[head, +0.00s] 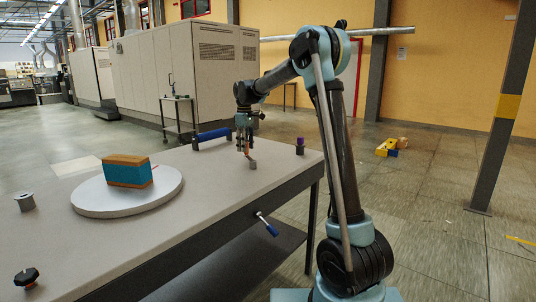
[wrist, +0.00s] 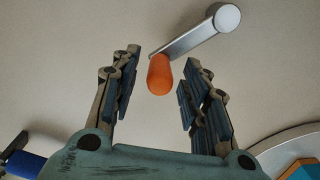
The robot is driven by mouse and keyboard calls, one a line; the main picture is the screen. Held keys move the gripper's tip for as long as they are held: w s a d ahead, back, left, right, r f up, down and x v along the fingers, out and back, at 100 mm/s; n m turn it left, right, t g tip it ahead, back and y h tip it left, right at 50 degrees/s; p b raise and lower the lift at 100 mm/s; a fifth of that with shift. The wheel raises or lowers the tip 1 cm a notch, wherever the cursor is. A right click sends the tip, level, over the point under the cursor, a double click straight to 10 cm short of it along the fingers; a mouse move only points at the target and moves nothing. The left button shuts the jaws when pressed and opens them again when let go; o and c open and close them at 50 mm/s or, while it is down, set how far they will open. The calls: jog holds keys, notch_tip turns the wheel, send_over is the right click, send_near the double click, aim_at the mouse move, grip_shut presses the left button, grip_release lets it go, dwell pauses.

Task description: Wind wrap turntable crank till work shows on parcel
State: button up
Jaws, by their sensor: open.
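The crank shows in the wrist view as a metal arm (wrist: 190,38) with a round hub at its upper right end and an upright-looking orange knob (wrist: 160,76) at the other. My gripper (wrist: 162,85) is open, with one finger on each side of the knob; I see no finger touching it. In the head view my gripper (head: 245,148) points down just above the crank's orange knob (head: 252,164), partly hiding the crank. The parcel (head: 127,174), brown with a wide teal band, sits on the round pale turntable (head: 90,201) to the left.
The grey table (head: 200,205) also bears a blue bar handle (head: 213,135), a purple-topped post (head: 300,146), a grey fitting (head: 24,201) and a black knob (head: 26,277). A blue-handled crank (head: 269,227) juts from the table's front side. Yellow and blue boxes (head: 391,148) lie on the floor.

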jog(key=shift+r, duration=3.15)
